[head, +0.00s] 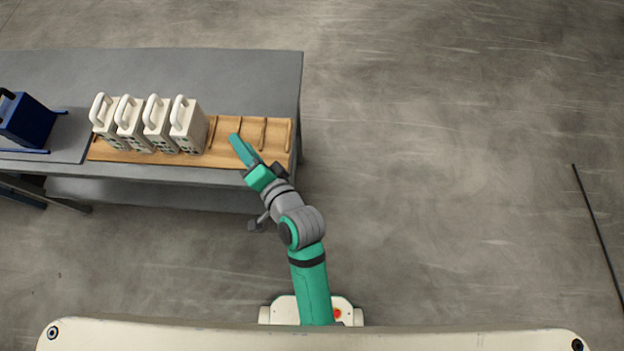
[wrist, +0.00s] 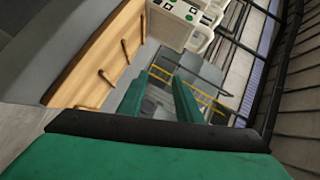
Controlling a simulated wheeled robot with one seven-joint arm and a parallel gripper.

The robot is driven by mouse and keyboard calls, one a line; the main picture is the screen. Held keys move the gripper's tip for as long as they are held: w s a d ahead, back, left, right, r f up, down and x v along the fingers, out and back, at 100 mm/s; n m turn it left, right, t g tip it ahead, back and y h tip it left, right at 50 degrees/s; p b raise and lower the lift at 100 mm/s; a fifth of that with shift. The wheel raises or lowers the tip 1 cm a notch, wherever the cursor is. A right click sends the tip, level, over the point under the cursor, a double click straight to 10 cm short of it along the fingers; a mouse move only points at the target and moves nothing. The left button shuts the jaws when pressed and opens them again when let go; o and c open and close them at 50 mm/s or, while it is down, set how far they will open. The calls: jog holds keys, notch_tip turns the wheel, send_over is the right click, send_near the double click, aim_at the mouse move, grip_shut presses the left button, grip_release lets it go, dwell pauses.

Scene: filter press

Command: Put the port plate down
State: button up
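Several cream plates (head: 188,128) with loop handles on top stand upright side by side in the left part of a wooden rack (head: 223,160). I cannot tell which of them is the port plate. My gripper (head: 235,138) is over the right part of the rack, to the right of the plates and apart from them. In the wrist view its two green fingers (wrist: 160,80) stand apart with nothing between them. The nearest plate (wrist: 172,24), with green and dark marks on its face, shows at the top of that view, cut off by the edge.
The rack lies along the front edge of a grey table (head: 200,75). Its right part has empty slots between thin wooden dividers (head: 262,134). A dark blue object (head: 25,122) stands at the table's left end. Open floor (head: 450,150) lies to the right.

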jog(key=s+d+f+h, duration=0.1)
jog(key=d, duration=0.1)
jog(key=s+d+f, duration=0.1)
jog(key=d+f, duration=0.1)
jog(key=s+d+f+t+h, duration=0.1)
jog(key=shift+d+f+h, duration=0.15)
jog(key=shift+d+h, duration=0.15)
jog(key=shift+d, duration=0.1)
jog(key=s+d+n+t+h, duration=0.1)
jog(key=s+d+n+h, duration=0.2)
jog(key=s, duration=0.7)
jog(key=s+d+f+n+t+h, duration=0.1)
jog(key=s+d+n+h, duration=0.2)
jog(key=s+d, duration=0.5)
jog(key=s+n, duration=0.1)
jog(key=s, duration=0.1)
jog(key=shift+s, duration=0.4)
